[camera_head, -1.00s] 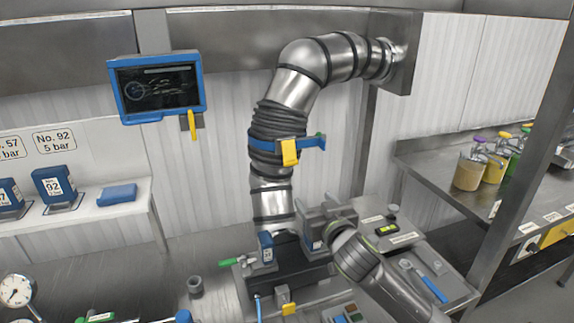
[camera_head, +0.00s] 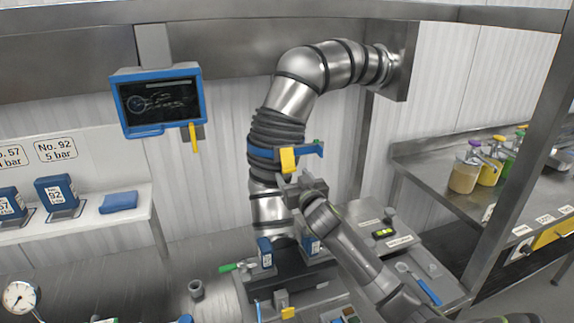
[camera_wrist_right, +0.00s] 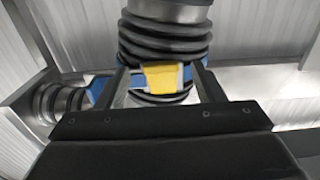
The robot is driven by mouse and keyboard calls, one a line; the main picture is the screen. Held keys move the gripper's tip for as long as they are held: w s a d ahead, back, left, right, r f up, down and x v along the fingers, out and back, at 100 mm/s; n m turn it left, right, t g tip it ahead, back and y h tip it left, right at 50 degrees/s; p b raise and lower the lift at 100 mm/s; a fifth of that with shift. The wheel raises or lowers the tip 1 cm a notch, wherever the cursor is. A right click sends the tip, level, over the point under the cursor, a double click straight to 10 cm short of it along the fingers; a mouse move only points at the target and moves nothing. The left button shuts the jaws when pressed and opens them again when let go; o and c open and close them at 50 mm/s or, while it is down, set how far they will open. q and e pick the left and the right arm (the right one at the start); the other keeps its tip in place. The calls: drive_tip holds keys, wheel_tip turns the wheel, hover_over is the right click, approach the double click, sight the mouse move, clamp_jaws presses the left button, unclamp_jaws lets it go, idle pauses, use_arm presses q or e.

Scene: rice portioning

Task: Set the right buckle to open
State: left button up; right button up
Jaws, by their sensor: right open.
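A blue clamp band (camera_head: 305,150) circles the black ribbed sleeve (camera_head: 276,135) of the steel duct. Whether the lever is latched cannot be told. My right gripper (camera_head: 298,180) is open just below the lever in the head view. In the right wrist view, the yellow lever (camera_wrist_right: 162,76) and the blue band (camera_wrist_right: 103,86) show between and behind the open fingers, with nothing visibly gripped. My left gripper is not in view.
Below the duct stands a dark machine block (camera_head: 285,285) with blue labelled cartridges (camera_head: 265,252) and a green-handled lever (camera_head: 230,267). A blue-framed screen (camera_head: 158,98) hangs at left. A steel counter (camera_head: 430,175) with several sauce jars stands at right.

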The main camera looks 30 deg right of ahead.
sight(290, 172)
drive_tip(key=shift+p+x, duration=0.75)
drive_tip(key=shift+x, duration=2.25)
clamp_jaws()
